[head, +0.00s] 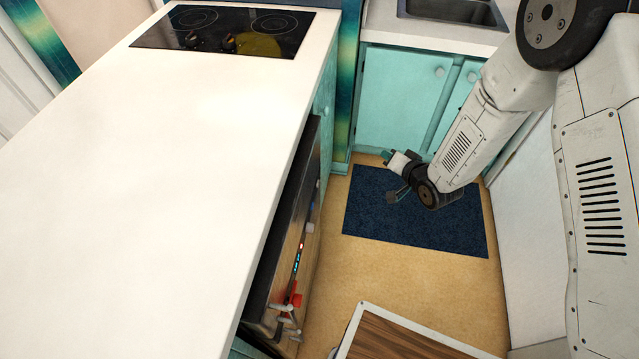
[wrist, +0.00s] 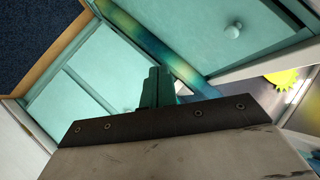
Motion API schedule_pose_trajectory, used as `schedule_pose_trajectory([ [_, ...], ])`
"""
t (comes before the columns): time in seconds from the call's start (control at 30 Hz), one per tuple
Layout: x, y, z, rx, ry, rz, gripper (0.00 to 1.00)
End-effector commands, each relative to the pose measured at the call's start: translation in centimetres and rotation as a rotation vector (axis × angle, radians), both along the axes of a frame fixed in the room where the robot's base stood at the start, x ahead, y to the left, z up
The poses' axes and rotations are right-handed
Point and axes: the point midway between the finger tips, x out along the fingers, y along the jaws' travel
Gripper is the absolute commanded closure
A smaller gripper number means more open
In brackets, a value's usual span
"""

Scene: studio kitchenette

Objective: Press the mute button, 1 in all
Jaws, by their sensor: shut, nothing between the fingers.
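No button marked mute can be made out in either view. A dark appliance (head: 283,240) sits under the long white counter. Its front is seen at a steep angle, with a small lit red and blue display (head: 298,257), a pale knob-like part and a red part (head: 296,300) lower down. My gripper (head: 389,157) is shut and empty, above the blue mat and to the right of the appliance, well apart from it. Its teal fingers (wrist: 157,87) show together in the wrist view, with teal cabinet fronts beyond them.
The white counter (head: 170,150) is bare except for a black cooktop (head: 222,31). Teal cabinets (head: 403,100) and a sink (head: 455,10) stand at the back. The dark blue mat (head: 430,225) lies on the floor. A wood-topped piece (head: 400,338) is at the front. A yellow sun shape (wrist: 283,79) shows in the wrist view.

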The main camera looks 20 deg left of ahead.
Motion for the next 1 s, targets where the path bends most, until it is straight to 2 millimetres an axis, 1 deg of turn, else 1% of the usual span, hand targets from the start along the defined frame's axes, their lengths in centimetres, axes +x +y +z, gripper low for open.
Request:
schedule_pose_trajectory([
  [0.03, -1.6, 1.2, -2.6, 0.05, 0.016, 0.024, 1.0],
  [0.1, -3.4, 2.3, -4.9, 0.122, 0.027, 0.049, 1.0],
  [0.2, -5.7, 3.4, -7.3, 0.209, 0.044, 0.078, 1.0],
  [0.3, -7.3, 3.9, -8.8, 0.27, 0.057, 0.095, 1.0],
  [0.4, -8.2, 4.1, -9.5, 0.303, 0.066, 0.104, 1.0],
  [0.47, -8.4, 4.2, -9.6, 0.313, 0.066, 0.106, 1.0],
  [0.83, -8.4, 4.3, -9.6, 0.314, 0.066, 0.107, 1.0],
  [1.0, -8.8, 5.6, -9.6, 0.313, 0.064, 0.109, 1.0],
])
